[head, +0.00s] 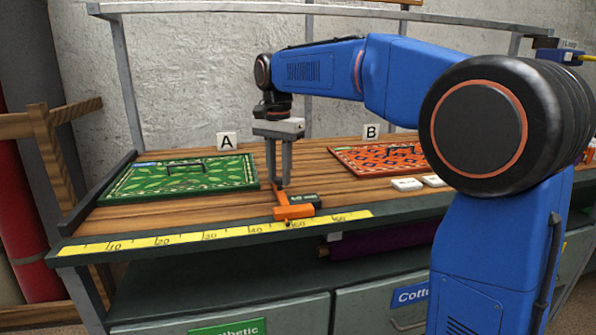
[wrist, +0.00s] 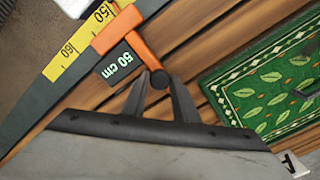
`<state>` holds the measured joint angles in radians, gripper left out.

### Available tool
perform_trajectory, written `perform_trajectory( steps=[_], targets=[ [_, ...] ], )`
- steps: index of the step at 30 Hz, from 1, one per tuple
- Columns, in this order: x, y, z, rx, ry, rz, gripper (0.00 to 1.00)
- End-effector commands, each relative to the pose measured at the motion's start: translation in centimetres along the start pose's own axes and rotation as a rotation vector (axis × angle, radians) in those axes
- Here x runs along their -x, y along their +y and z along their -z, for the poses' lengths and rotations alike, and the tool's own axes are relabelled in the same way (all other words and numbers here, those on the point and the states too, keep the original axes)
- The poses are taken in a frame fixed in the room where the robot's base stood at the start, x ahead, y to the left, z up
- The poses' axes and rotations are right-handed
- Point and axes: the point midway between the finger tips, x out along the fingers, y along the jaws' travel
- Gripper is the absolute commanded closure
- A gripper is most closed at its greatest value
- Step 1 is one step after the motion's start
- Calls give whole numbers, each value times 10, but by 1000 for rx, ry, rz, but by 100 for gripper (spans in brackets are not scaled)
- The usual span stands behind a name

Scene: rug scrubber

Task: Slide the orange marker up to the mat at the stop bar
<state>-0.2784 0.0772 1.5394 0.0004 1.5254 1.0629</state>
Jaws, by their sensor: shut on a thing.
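The orange marker (head: 293,211) sits at the bench's front edge on the yellow ruler, near the 50 mark. A dark "50 cm" tag is attached to it; the marker also shows in the wrist view (wrist: 120,28). My gripper (head: 279,186) points down and is shut on the marker's upright post, whose dark round end shows between the fingertips in the wrist view (wrist: 160,82). The green leaf-patterned mat (head: 205,186), by card A, lies left of the marker with a gap between. It lies beside the dark stop bar (head: 97,190) at the bench's left end.
The yellow ruler (head: 180,238) runs along the front edge. An orange-red mat (head: 345,154) with card B (head: 371,131) lies to the right, with white cards (head: 406,184) near it. Bare planks lie between the mats. My arm hides part of the right side.

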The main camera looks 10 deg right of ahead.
Motion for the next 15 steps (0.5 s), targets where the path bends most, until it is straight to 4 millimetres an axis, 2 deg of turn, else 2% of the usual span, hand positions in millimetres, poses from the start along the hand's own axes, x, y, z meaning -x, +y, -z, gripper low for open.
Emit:
perform_trajectory(
  steps=[6,15],
  targets=[
    [0,-15,-15,0,1,1,90],
    [0,-16,-15,-1,1,1,90]
  ],
)
